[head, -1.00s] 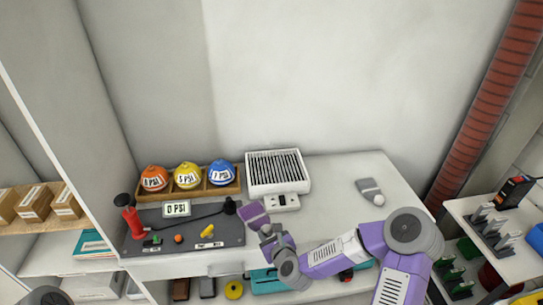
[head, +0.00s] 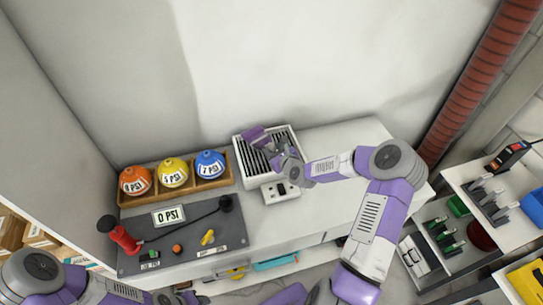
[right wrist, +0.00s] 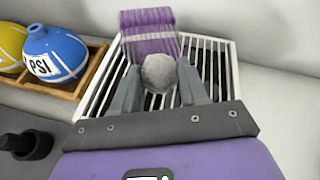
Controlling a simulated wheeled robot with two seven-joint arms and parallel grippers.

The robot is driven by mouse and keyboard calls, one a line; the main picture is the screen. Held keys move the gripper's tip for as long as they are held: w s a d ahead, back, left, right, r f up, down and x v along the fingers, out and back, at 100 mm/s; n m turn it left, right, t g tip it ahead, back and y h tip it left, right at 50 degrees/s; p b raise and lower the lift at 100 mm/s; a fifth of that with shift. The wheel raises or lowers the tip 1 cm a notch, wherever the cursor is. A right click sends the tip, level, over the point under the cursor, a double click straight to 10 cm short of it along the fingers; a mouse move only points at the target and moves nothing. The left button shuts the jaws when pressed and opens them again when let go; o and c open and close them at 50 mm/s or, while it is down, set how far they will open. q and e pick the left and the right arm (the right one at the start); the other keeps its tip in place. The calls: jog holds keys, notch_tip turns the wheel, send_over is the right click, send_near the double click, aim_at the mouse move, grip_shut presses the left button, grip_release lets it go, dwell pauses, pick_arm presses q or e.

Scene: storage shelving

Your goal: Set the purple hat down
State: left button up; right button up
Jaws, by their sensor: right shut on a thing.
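The purple hat (right wrist: 148,30) is knitted, with a pale stripe and a grey pompom (right wrist: 159,72). My right gripper (right wrist: 158,90) is shut on it at the pompom, between the two fingers. In the head view the hat (head: 257,136) and my right gripper (head: 277,147) are over the back left part of a white heater-like box with a dark slatted grille (head: 291,139). I cannot tell whether the hat touches the grille. My left arm shows at the bottom left of the head view, but its gripper is out of sight.
A wooden rack (head: 131,199) with orange, yellow and blue PSI balls stands left of the box. In front is a dark panel (head: 190,250) with a pump and a 0 PSI sign. The white counter (head: 320,208) right of the box has free room.

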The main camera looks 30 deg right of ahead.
jog(key=shift+w+f+b, duration=0.1)
jog(key=shift+f+b, duration=0.25)
jog(key=shift+f, duration=1.9)
jog(key=shift+f, duration=0.15)
jog(key=o, duration=1.1)
jog(key=shift+r, duration=0.25)
jog(key=p+v, duration=0.2)
jog(key=v, duration=1)
jog(key=shift+a, duration=0.1)
